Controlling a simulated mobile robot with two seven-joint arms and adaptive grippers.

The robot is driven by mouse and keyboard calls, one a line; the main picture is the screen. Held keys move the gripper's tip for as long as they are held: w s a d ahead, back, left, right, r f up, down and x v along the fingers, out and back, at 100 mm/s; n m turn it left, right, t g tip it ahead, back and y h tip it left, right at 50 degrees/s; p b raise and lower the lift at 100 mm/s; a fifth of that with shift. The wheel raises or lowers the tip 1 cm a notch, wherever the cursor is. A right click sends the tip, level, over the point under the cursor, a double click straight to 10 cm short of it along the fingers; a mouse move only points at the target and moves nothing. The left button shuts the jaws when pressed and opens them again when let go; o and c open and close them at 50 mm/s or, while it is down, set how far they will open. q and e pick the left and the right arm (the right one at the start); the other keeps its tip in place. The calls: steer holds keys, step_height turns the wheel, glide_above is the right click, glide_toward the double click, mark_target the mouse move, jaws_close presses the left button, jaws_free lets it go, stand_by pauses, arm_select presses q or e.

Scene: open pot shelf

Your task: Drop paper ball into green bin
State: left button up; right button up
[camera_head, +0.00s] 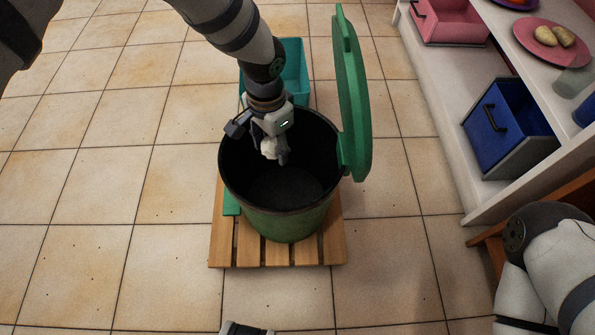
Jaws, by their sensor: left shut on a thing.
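The green bin (295,224) stands upright on a wooden slatted pallet, with its green lid (352,95) raised on the right side. Its dark inside looks empty from here. My left gripper (270,150) comes down from the top and is over the bin's opening, toward its back left. It is shut on a small white crumpled paper ball (269,146), partly hidden by the fingers.
A teal bin (293,70) stands behind the green one. The pallet (222,245) lies on tiled floor, clear to the left. On the right, white shelves (440,110) hold a blue crate (511,126), a pink crate (450,22) and a pink plate (560,60) with potato-like items.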

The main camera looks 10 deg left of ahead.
arm_select(q)
steer(key=shift+f, duration=0.85)
steer(key=shift+r, duration=0.1)
steer(key=o, duration=0.9)
steer(key=shift+r, duration=0.1)
step_height(320, 180, up, 12)
steer(key=shift+f, duration=0.1)
